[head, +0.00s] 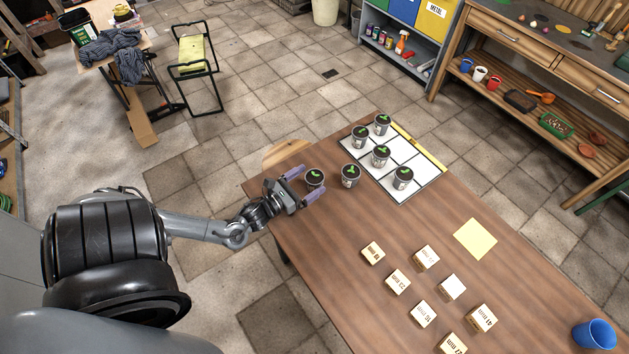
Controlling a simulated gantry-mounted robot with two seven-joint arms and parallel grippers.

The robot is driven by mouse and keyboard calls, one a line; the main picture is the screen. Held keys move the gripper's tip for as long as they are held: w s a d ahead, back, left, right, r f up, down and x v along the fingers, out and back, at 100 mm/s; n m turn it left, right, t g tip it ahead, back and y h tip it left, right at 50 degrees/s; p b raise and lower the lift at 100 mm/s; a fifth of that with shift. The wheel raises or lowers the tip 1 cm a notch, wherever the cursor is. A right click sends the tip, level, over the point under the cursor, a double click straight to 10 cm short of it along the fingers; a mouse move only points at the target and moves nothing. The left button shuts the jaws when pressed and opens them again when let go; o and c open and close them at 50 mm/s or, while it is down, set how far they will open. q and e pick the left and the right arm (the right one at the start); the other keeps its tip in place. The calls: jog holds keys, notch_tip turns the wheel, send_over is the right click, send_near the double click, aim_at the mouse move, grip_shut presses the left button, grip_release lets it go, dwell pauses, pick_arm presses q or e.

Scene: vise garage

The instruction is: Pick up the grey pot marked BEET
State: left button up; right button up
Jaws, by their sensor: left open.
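Several small grey pots with dark soil and green sprouts stand on the wooden table (345,237). One grey pot (315,180) is at the table's far left end, off the white board. My left gripper (305,184) is open, with its two purple fingers on either side of this pot. I cannot tell whether they touch it. Another pot (350,176) stands on the table just beside the board. More pots (381,157) stand on the white gridded board (412,192). The pot labels are too small to read, so I cannot tell which says BEET. My right gripper is not in view.
Several labelled wooden blocks (398,281) lie on the nearer half of the table. The table between pots and blocks is clear.

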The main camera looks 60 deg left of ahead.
aim_at(314, 178)
pick_arm(q)
jog(key=shift+w+a, duration=0.15)
jog(key=shift+w, duration=0.6)
jog(key=shift+w+a, duration=0.1)
jog(key=shift+w, duration=0.6)
jog(key=c, duration=1.1)
